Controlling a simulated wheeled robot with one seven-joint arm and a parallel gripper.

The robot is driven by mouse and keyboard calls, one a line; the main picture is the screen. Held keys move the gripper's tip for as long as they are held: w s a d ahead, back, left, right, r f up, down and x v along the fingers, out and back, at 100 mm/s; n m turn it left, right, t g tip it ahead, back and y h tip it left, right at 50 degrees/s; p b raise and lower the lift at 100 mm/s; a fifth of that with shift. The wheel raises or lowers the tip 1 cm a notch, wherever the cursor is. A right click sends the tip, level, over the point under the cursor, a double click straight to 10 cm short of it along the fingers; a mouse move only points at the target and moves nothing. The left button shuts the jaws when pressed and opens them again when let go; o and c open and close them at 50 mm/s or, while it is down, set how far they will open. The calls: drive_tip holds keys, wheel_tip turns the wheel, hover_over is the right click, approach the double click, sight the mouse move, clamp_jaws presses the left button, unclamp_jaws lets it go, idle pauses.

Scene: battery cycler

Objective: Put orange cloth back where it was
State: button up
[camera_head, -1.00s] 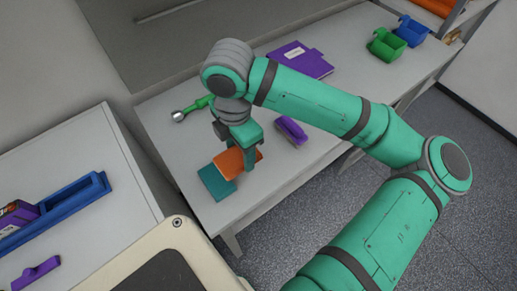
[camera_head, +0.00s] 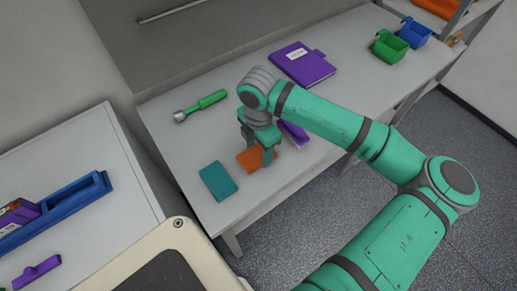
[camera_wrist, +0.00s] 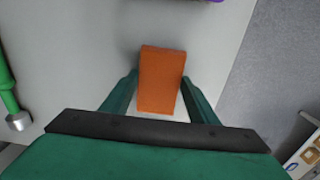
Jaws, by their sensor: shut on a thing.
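The orange cloth (camera_head: 250,158) is a small folded block at the front part of the bench, between my gripper's fingers. In the wrist view the orange cloth (camera_wrist: 161,80) sits lengthwise between the two green fingers. My gripper (camera_head: 257,160) is shut on it. The cloth is low over the bench top; whether it touches the surface I cannot tell. A teal folded cloth (camera_head: 218,181) lies just left of it, with a gap between them. My gripper partly hides the orange cloth in the head view.
A purple brush-like thing (camera_head: 293,134) lies close on the right of my gripper. A green-handled tool (camera_head: 203,106) lies behind on the left. A purple binder (camera_head: 303,64) and green and blue bins (camera_head: 388,46) are farther back. The bench's front edge is near.

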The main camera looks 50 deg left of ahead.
sight(258, 153)
drive_tip(key=shift+f, duration=0.15)
drive_tip(key=o, duration=1)
wheel_tip(258, 153, up, 12)
drive_tip(key=shift+r, duration=0.2)
idle(0.5)
